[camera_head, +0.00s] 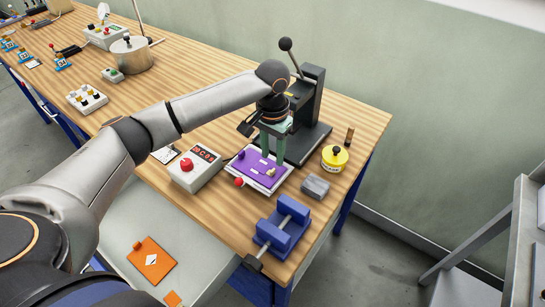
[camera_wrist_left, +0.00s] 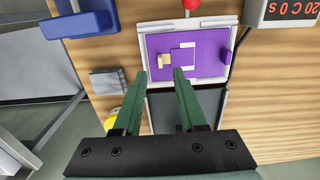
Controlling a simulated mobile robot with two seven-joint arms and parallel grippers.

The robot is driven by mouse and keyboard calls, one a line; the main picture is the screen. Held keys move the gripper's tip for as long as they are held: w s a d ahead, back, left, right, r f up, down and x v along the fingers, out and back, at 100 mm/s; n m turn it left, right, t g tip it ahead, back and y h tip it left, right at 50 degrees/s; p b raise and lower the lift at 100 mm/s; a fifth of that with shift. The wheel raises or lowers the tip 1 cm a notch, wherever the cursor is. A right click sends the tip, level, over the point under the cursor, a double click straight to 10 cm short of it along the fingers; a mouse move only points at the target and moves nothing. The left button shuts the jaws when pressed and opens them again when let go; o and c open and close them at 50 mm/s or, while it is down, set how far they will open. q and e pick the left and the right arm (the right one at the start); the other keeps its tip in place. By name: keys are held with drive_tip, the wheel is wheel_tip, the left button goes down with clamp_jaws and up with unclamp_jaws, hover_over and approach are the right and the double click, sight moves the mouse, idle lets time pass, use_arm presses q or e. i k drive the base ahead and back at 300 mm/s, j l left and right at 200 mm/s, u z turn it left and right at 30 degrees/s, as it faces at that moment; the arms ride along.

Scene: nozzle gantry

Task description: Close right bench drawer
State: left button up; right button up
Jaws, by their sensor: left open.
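The bench drawer (camera_head: 120,222) stands pulled out below the front edge of the wooden bench. Its pale interior holds an orange plate (camera_head: 152,262) with a white diamond and a smaller orange piece (camera_head: 172,298). My arm covers part of the drawer's left side. My left gripper (camera_head: 272,150) is away from the drawer, above the bench, pointing down over a purple plate (camera_head: 250,165). In the left wrist view its green fingers (camera_wrist_left: 165,75) are apart with nothing between them, near a small brass piece (camera_wrist_left: 163,61). My right gripper is not in view.
A black lever press (camera_head: 305,100) stands behind the gripper. A controller box with a red knob (camera_head: 195,170) is left of the plate. A blue vise (camera_head: 283,228), grey block (camera_head: 315,187) and yellow pot (camera_head: 334,158) are to the right. Grey shelving (camera_head: 495,230) stands further right.

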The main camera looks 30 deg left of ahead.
sight(138, 212)
drive_tip(key=k, duration=1)
